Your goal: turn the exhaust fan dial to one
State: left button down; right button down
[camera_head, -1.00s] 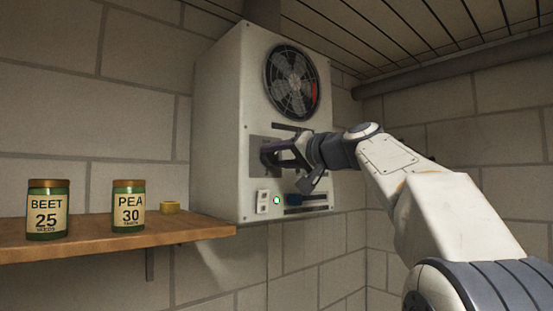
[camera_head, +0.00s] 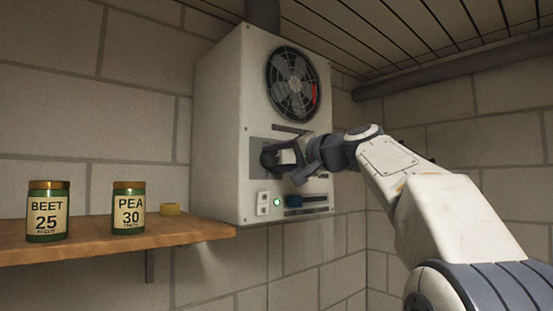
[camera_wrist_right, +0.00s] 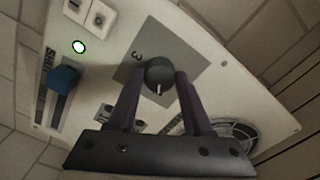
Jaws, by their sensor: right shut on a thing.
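The exhaust fan dial (camera_head: 267,158) is a dark round knob on a grey plate on the front of the white fan box (camera_head: 218,130). In the right wrist view the dial (camera_wrist_right: 158,70) has a white pointer mark toward the bottom of the picture, between the fingers. A "3" is printed on the plate beside it; other numbers there are hidden or unreadable. My right gripper (camera_head: 273,157) is shut on the dial; in the right wrist view its two fingers (camera_wrist_right: 160,78) sit on either side of the knob. My left gripper is not in view.
The box carries a fan grille (camera_head: 292,83), a blue slider (camera_head: 293,201), white switches (camera_head: 263,203) and a lit green lamp (camera_head: 277,202).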

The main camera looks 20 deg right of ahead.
jog(key=shift+r, duration=0.1)
jog(key=shift+c, duration=1.5)
grip_release()
jog(key=shift+s+d+b, duration=0.2)
jog(key=shift+s+b, duration=0.1)
jog(key=b+v, duration=0.4)
jog(key=v, duration=0.5)
jog(key=shift+s, duration=0.4)
